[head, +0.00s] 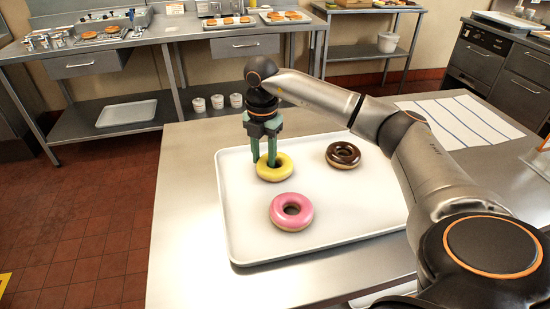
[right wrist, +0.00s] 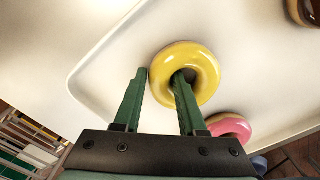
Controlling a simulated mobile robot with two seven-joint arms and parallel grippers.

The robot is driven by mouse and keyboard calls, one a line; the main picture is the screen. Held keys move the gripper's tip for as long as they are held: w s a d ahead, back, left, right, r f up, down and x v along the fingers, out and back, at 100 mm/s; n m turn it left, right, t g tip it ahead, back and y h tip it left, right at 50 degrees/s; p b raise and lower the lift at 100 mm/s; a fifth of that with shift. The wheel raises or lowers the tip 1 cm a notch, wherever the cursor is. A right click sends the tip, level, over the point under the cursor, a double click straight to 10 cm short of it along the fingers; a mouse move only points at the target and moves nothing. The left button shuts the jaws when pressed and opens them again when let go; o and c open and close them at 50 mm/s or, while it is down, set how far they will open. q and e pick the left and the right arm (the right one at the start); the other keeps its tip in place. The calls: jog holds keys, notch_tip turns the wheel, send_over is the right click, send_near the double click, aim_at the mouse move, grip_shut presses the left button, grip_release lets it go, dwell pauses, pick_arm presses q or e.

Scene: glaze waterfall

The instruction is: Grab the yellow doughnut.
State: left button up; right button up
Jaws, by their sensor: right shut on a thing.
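The yellow doughnut (head: 274,172) lies on the white tray (head: 240,215), towards its far left corner. My right gripper (head: 264,161) reaches down onto it from above. In the right wrist view the yellow doughnut (right wrist: 205,68) has one green finger in its hole and the other against its outer side, so my right gripper (right wrist: 160,85) is shut on the ring's left part. Whether the doughnut is off the tray cannot be told. My left gripper is not in view.
A pink doughnut (head: 291,211) lies in front of the yellow one. A chocolate doughnut (head: 343,155) lies to the right. A striped cloth (head: 462,121) is on the table right of the tray. The tray's front left is clear.

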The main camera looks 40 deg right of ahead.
grip_shut()
